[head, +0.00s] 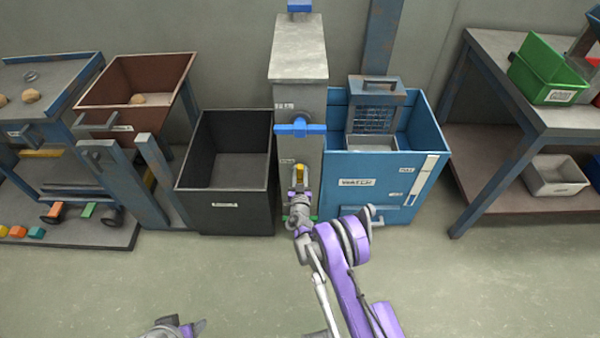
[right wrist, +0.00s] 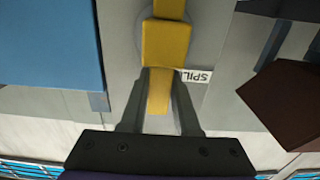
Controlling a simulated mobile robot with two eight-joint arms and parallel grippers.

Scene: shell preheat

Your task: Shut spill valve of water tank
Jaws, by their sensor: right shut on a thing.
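The spill valve's yellow handle (head: 299,174) is on the front of a grey column, low down and pointing along the column. In the right wrist view the yellow handle (right wrist: 166,44) runs down between my fingers, beside a label reading "SPIL" (right wrist: 196,76). My right gripper (head: 299,191) is shut on this handle; its fingers (right wrist: 160,98) lie on both sides of it. The blue water tank (head: 345,205) stands right of the column. My left gripper (head: 176,328) shows only partly at the bottom edge, and its jaws are unclear.
A blue valve handle (head: 300,128) sits crosswise higher on the column (head: 312,100). A black bin (head: 225,205) stands left of the column, with a brown bin (head: 135,75) farther left. A workbench (head: 500,75) is at the right. The floor (head: 480,280) in front is clear.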

